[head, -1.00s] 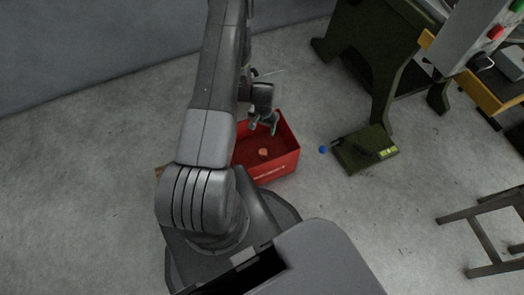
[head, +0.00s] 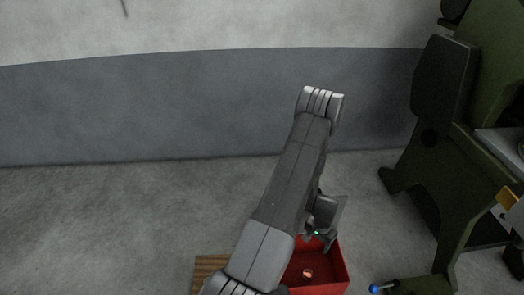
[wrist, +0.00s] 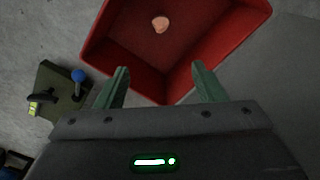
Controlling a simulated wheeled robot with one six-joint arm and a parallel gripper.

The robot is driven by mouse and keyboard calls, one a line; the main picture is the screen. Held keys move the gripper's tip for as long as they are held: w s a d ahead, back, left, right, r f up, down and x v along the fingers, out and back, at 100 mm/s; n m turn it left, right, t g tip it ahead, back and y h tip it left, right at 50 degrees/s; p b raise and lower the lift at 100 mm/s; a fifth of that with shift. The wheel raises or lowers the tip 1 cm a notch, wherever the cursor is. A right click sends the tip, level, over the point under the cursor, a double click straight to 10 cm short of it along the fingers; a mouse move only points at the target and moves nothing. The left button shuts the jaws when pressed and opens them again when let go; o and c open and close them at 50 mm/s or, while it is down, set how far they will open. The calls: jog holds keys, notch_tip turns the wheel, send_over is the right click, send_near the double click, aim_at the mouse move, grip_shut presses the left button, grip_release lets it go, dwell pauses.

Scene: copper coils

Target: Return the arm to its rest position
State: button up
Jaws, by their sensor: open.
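My gripper (wrist: 160,85) is open and empty in the wrist view, its two greenish fingers spread apart. It also shows in the head view (head: 325,238), above the far side of the red box (head: 338,272). The red box also fills the top of the wrist view (wrist: 140,82), beyond the fingertips. A small copper-coloured piece (wrist: 160,24) lies on the floor of the box. The same piece shows in the head view (head: 308,273). My arm reaches up and forward through the middle of the head view, partly hiding the box.
A green machine (head: 455,170) stands at the right. A flat green base with a blue-knobbed lever (wrist: 78,76) lies on the floor beside the box. Wooden slats (head: 208,266) lie left of the box. A grey wall (head: 150,110) is behind; the floor at left is clear.

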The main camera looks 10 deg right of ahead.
notch_tip(320, 180, down, 12)
jog(key=f+b, duration=0.1)
jog(key=b, duration=0.1)
jog(key=shift+r+p, duration=0.8)
jog(key=shift+r, duration=1.5)
